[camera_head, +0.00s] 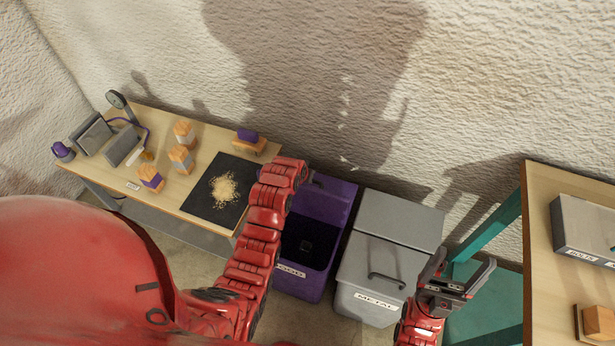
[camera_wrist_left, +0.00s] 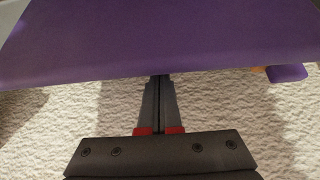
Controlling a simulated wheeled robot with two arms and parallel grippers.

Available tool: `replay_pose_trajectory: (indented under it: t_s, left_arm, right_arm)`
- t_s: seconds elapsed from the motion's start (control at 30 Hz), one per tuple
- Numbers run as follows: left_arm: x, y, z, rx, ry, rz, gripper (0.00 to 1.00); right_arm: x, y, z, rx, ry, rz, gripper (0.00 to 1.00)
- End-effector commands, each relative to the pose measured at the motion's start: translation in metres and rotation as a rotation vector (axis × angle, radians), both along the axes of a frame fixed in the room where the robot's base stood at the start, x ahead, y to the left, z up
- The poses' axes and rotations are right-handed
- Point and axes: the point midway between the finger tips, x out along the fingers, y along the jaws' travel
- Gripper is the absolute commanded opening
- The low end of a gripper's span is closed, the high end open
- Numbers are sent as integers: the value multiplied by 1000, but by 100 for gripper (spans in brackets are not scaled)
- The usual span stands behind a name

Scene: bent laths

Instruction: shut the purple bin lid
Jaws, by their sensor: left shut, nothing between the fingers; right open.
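The purple bin (camera_head: 297,283) stands on the floor between the workbench and the grey bin, with its dark inside showing, so it is open. Its purple lid (camera_head: 332,203) appears tipped back at the wall side; in the left wrist view the purple panel (camera_wrist_left: 160,40) fills the top. My left gripper (camera_wrist_left: 160,80) is shut and empty, its fingertips at the panel's edge; I cannot tell whether they touch. In the head view my left arm reaches over the bin's left side, its fingers mostly hidden. My right gripper (camera_head: 467,268) is open and empty, right of the grey bin.
The grey bin labelled METAL (camera_head: 368,305) is closed, right beside the purple one. The left workbench (camera_head: 200,208) carries a dark mat (camera_head: 203,205) with shavings, several wood blocks and a lamp. A second table (camera_head: 540,230) with a grey box (camera_head: 583,225) stands at right.

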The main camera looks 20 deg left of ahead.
Motion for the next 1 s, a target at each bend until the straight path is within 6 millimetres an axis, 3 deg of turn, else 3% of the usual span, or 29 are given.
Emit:
replay_pose_trajectory:
  t_s: [0.03,0.37,0.7,1.0]
  left_arm:
    - [-10,0,-9,-1,-36,0,0]
    - [-62,2,-14,-13,-345,2,0]
    - [-114,3,-33,-23,-666,-1,0]
    - [-139,5,-44,-30,-853,0,0]
  right_arm:
    - [0,0,-11,0,0,0,80]
    - [0,0,-57,0,0,0,80]
    - [0,0,-123,0,0,0,80]
    - [0,0,-162,0,0,0,80]
